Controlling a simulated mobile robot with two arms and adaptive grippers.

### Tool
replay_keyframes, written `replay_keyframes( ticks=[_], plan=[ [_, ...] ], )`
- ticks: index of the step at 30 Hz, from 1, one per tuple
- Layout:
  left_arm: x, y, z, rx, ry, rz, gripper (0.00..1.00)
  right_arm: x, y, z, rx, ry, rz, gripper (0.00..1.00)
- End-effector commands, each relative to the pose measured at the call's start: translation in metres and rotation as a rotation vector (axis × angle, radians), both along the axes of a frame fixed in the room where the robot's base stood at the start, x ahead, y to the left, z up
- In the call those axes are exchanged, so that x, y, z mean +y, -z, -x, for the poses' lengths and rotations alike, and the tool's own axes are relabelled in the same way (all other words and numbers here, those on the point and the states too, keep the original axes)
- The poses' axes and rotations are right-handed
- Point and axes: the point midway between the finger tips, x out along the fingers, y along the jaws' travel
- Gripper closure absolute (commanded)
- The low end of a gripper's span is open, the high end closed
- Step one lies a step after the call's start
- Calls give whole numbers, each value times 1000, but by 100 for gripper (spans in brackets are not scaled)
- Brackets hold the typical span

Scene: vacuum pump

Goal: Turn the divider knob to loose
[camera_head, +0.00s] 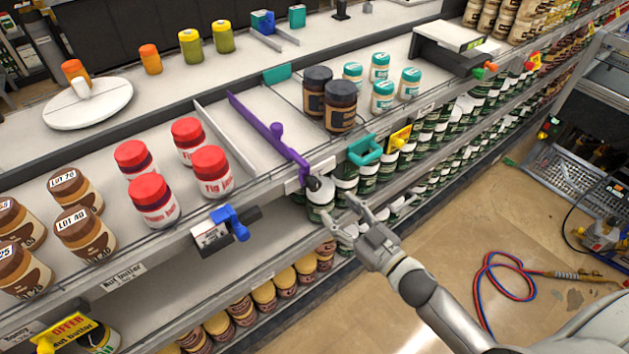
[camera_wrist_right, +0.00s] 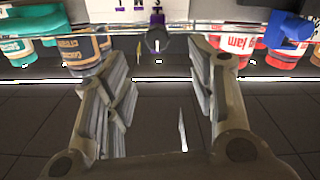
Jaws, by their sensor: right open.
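The purple divider (camera_head: 265,134) runs front to back on the upper shelf. Its dark round knob (camera_head: 313,184) is at the front edge, by a pale plate. In the right wrist view the knob (camera_wrist_right: 157,42) faces me between the fingertips and beyond them. A white plate with dark marks (camera_wrist_right: 130,10) is above it, cut off by the frame's top. My right gripper (camera_head: 343,210) is open and empty, just in front of and slightly below right of the knob, apparently apart from it. Its fingers (camera_wrist_right: 162,75) are spread on both sides. My left gripper is not in view.
Red-lidded jam jars (camera_head: 152,199) stand left of the divider, dark-lidded jars (camera_head: 340,106) right. A blue clip (camera_head: 231,222) and a teal clip (camera_head: 365,150) protrude from the shelf edge. Red and blue hoses (camera_head: 490,265) lie on the open floor.

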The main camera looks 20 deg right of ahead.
Motion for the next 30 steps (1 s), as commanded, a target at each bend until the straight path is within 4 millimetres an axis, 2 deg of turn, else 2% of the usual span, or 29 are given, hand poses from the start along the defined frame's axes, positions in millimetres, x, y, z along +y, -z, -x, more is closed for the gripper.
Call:
replay_keyframes(
  ticks=[7, 18, 24, 30],
  plan=[
    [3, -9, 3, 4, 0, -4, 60, 10, -2, -31, 0, 3, -1, 49],
    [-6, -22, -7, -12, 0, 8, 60, 30, -1, -83, 1, 2, -1, 49],
    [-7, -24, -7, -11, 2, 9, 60, 34, 1, -96, 2, 1, 1, 49],
    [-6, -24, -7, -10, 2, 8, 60, 35, 1, -98, 3, 2, 1, 49]
  ],
)
